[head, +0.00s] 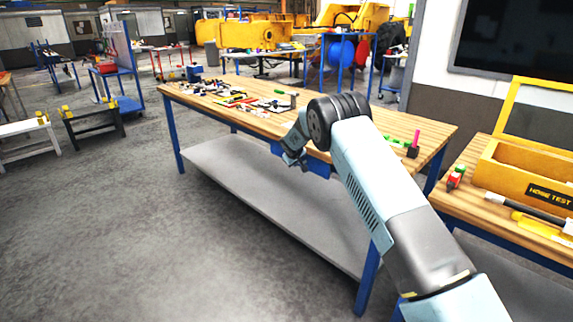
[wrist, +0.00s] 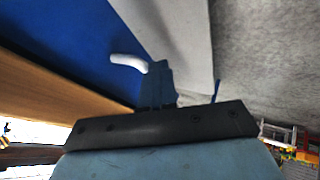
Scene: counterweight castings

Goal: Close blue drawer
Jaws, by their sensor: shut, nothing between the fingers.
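The blue drawer (head: 318,169) sits under the front edge of the wooden workbench top, partly hidden by my arm in the head view. In the wrist view its blue face (wrist: 70,40) fills the upper left, with a pale curved handle (wrist: 128,62) on it. My gripper (head: 295,160) is low in front of the bench edge by the drawer. In the wrist view my gripper (wrist: 160,70) is shut and empty, its tips right beside the handle's end. I cannot tell whether they touch, or how far the drawer is open.
The workbench top (head: 220,97) carries several small tools and parts. A grey lower shelf (head: 260,185) lies beneath it. At right, a second bench holds a yellow wooden box (head: 520,170). The concrete floor (head: 130,230) at left is clear.

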